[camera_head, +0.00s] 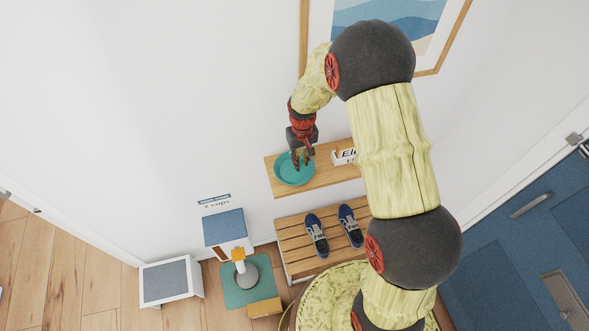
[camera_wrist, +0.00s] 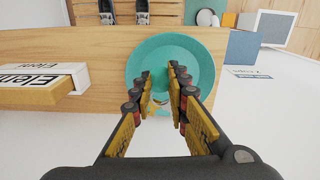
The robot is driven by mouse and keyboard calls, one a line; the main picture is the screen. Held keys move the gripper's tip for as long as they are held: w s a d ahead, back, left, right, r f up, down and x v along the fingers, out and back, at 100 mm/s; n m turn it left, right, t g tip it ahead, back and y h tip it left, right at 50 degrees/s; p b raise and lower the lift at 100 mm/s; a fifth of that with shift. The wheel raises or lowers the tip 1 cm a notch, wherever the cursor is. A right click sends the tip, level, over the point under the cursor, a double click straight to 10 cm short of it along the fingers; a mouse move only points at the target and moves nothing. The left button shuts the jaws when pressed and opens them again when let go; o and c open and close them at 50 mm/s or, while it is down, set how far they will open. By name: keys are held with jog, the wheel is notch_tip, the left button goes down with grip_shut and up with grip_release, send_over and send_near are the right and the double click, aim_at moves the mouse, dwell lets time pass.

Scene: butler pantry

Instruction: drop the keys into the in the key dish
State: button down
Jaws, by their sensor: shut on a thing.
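The key dish is a round teal dish (camera_head: 284,176) on a wooden wall shelf. It also shows in the wrist view (camera_wrist: 204,55), below my gripper. My gripper (camera_head: 302,162) is over the dish and points down into it. In the wrist view its fingers (camera_wrist: 159,72) are a little apart, shut on the keys. Only a small yellowish piece of the keys (camera_wrist: 160,101) shows between the fingers; the rest is hidden. I cannot tell whether the keys touch the dish.
Below is a slatted bench (camera_head: 290,243) with blue shoes (camera_head: 317,236). A framed picture (camera_head: 440,40) hangs above. A blue door (camera_head: 520,245) stands at the right.

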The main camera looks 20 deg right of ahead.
jog(key=shift+f+b, duration=0.55)
jog(key=shift+f, duration=1)
jog(key=c, duration=1.7)
grip_release()
jog(key=shift+o, duration=0.2)
jog(key=shift+r, duration=0.1)
notch_tip(320, 180, up, 12)
jog(key=s+r+t+b, duration=0.2)
jog(key=s+t+b, duration=0.3)
jog(key=s+b, duration=1.6)
jog(key=s, duration=0.5)
jog(key=shift+s+r+m+t, duration=0.25)
jog(key=shift+s+m+t, duration=0.05)
